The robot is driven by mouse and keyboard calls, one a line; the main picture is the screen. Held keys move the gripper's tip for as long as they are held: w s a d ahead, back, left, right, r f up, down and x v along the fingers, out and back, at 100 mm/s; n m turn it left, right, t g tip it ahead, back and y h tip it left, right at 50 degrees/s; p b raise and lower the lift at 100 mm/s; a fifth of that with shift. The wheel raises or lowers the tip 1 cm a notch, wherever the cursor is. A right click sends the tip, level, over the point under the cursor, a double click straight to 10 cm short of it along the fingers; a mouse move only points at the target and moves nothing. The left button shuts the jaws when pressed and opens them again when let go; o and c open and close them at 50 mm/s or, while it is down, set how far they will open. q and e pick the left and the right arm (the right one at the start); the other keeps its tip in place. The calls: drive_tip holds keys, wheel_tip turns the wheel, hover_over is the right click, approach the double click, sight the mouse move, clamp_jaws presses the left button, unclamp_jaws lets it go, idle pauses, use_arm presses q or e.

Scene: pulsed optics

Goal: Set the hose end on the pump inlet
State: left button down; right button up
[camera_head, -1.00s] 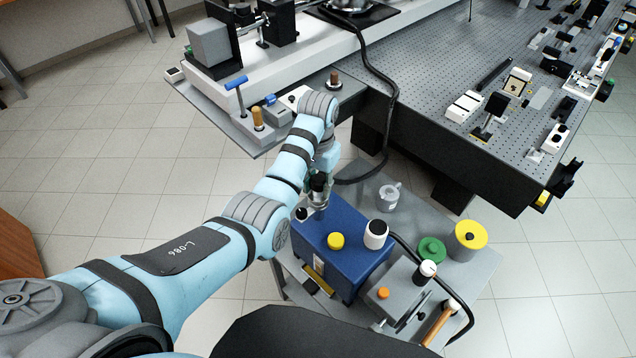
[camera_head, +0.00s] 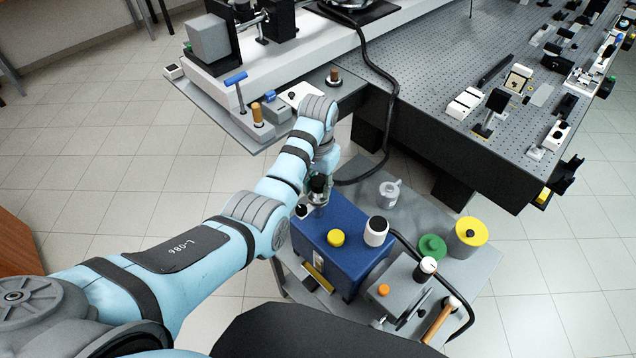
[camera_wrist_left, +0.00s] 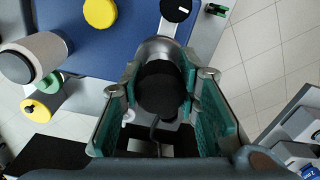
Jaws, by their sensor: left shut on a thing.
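My left gripper (camera_head: 318,188) is above the back left corner of the blue pump (camera_head: 342,268) on a grey cart. In the left wrist view, its green-padded jaws (camera_wrist_left: 165,105) are shut on the black hose end (camera_wrist_left: 160,86). The black hose (camera_head: 392,100) runs from the optical table down to the gripper. The metal pump inlet (camera_wrist_left: 158,46) shows just beyond the hose end in the left wrist view. The hose end overlaps the inlet there, so I cannot tell whether they touch. My right gripper is not in view.
On the pump are a yellow cap (camera_head: 336,238), a white bottle-like part with a black top (camera_head: 375,233) and a small black cap (camera_head: 301,211). A glass jug (camera_head: 389,194), a green lid (camera_head: 432,247) and a yellow-topped can (camera_head: 470,236) stand to the right.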

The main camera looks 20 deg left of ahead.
use_arm(q)
drive_tip(key=shift+f, duration=0.15)
drive_tip(key=c, duration=1.1)
unclamp_jaws()
